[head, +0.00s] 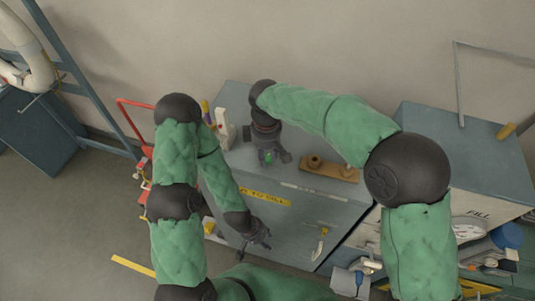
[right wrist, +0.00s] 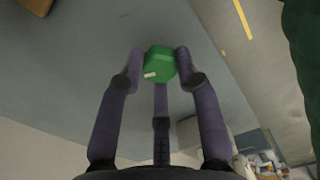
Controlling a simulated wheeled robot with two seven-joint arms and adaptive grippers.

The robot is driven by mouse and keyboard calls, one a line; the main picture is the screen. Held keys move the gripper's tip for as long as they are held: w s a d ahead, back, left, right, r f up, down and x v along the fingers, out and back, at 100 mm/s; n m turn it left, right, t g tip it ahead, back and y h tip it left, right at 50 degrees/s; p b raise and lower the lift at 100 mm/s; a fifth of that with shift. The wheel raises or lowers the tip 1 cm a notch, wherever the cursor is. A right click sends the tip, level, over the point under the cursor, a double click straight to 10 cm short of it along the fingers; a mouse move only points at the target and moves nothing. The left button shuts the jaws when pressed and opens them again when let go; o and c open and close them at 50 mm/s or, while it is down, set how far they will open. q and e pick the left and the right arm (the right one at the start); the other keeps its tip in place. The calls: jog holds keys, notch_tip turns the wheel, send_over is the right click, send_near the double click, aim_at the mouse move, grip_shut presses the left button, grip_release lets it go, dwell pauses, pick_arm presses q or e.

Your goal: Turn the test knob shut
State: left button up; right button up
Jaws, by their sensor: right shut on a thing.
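The green knob (right wrist: 160,65), with a small pale mark near its lower left, sits between the fingers of my right gripper (right wrist: 160,73) in the right wrist view. The fingers are shut on it from several sides. In the head view, a bit of the green knob (head: 267,156) shows between the fingers of my right gripper (head: 269,158), over the grey-blue cabinet top (head: 240,158). Which way the knob is turned is hard to tell. My left gripper (head: 263,239) hangs low in front of the cabinet, away from the knob; its fingers are too small to read.
A wooden block (head: 329,168) with dark fittings lies on the cabinet top, right of my right gripper. A white device (head: 224,130) stands left of it. A yellow label (head: 264,197) is on the cabinet front. Another cabinet (head: 480,165) stands at right.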

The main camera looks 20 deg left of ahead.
jog(key=m, duration=0.4)
jog(key=shift+s+a+f+m+b, duration=0.1)
jog(key=shift+f+m+b, duration=0.1)
jog(key=shift+m+b, duration=0.15)
jog(key=m, duration=0.4)
jog(key=shift+r+m+b, duration=0.1)
jog(key=shift+m+b, duration=0.15)
jog(key=shift+b, duration=0.05)
jog(key=m, duration=0.3)
jog(key=shift+w+m+b, duration=0.2)
jog(key=shift+m+b, duration=0.1)
jog(key=m, duration=0.4)
jog(key=shift+w+r+m+b, duration=0.1)
jog(key=shift+r+m+b, duration=0.05)
jog(key=shift+m+b, duration=0.2)
jog(key=m, duration=0.3)
jog(key=shift+m, duration=0.25)
jog(key=m, duration=0.2)
jog(key=m+b, duration=0.1)
jog(key=shift+d+m, duration=0.2)
jog(key=shift+m, duration=0.2)
jog(key=m+b, duration=0.1)
jog(key=m, duration=0.5)
jog(key=shift+r+m, duration=0.1)
jog(key=shift+m, duration=0.2)
jog(key=shift+d, duration=0.1)
